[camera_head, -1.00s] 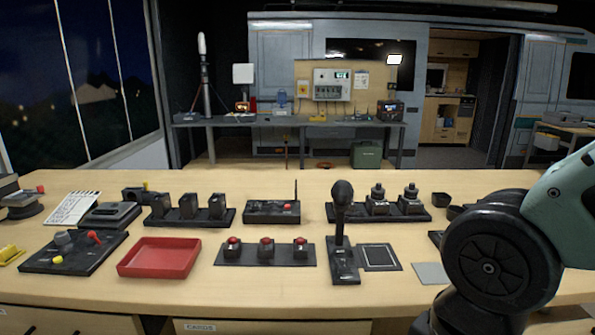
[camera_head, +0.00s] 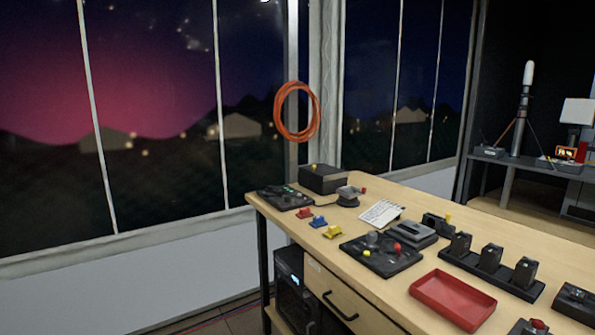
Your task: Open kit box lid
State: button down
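A dark box (camera_head: 323,180) with a small yellow piece on top stands at the far left corner of the wooden bench. Its top looks closed. It is the most box-like thing here, but I cannot tell for certain that it is the kit box. My gripper and arm are not in view.
The wooden bench (camera_head: 400,288) holds a black panel (camera_head: 284,198), small coloured pieces, a black board (camera_head: 381,255), a red tray (camera_head: 453,299) and a black rack (camera_head: 490,264). An orange cable coil (camera_head: 297,112) hangs above. Floor shows left of the bench.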

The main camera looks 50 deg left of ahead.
aim_at(322, 169)
jog(key=u, duration=1.55)
jog(key=i+j, duration=0.35)
jog(key=i, duration=0.25)
jog(key=i+j+z, duration=0.1)
jog(key=i+j, duration=0.25)
jog(key=i, duration=0.2)
jog(key=i+j, duration=0.4)
jog(key=i, duration=0.15)
jog(key=i+z, duration=0.05)
